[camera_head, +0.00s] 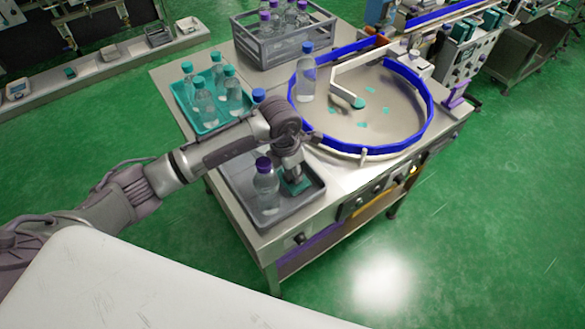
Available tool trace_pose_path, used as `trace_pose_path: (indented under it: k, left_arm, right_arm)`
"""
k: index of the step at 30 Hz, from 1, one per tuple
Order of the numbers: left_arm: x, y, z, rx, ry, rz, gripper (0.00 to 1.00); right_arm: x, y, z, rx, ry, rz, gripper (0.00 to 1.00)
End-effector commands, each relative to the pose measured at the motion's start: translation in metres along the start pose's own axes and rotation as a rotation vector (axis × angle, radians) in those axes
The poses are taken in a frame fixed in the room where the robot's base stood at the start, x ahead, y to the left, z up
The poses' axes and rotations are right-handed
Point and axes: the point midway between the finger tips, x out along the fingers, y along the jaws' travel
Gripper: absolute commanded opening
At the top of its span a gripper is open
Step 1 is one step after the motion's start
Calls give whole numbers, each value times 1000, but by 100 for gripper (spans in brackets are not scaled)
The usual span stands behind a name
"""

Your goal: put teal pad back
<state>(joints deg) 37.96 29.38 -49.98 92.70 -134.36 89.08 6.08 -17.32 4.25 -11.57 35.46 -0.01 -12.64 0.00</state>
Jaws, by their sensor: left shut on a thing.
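My left gripper (292,174) points down over the front grey tray and is shut on a small teal pad (296,186). The pad shows just under the fingertips, at the right part of the tray (237,193). The fingers are small and partly hidden by the wrist. I cannot tell whether the pad touches the tray floor. A clear bottle with a purple cap (266,188) stands upright in the same tray, just left of the gripper. My right gripper is not in view.
A round steel table (400,98) with a blue rail bears several teal marks and a blue-capped bottle (307,75). A teal tray (183,99) holds several bottles. A grey crate (290,47) with purple-capped bottles stands behind. My left arm crosses before the teal tray.

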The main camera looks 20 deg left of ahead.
Motion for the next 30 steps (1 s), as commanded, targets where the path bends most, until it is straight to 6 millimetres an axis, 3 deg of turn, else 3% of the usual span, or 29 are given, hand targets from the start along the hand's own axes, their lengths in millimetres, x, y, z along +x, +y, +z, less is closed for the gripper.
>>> trace_pose_path:
  k: [6,7,11,23,30]
  left_arm:
    - [4,0,0,1,-1,0,0]
    - [3,0,0,1,-1,0,33]
    - [2,0,0,0,0,-1,55]
    - [-4,0,1,1,-2,0,55]
    - [-46,1,1,2,-7,4,55]
  right_arm:
    - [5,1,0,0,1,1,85]
    - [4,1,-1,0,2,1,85]
    - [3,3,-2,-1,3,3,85]
    - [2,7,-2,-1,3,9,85]
    - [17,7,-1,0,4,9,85]
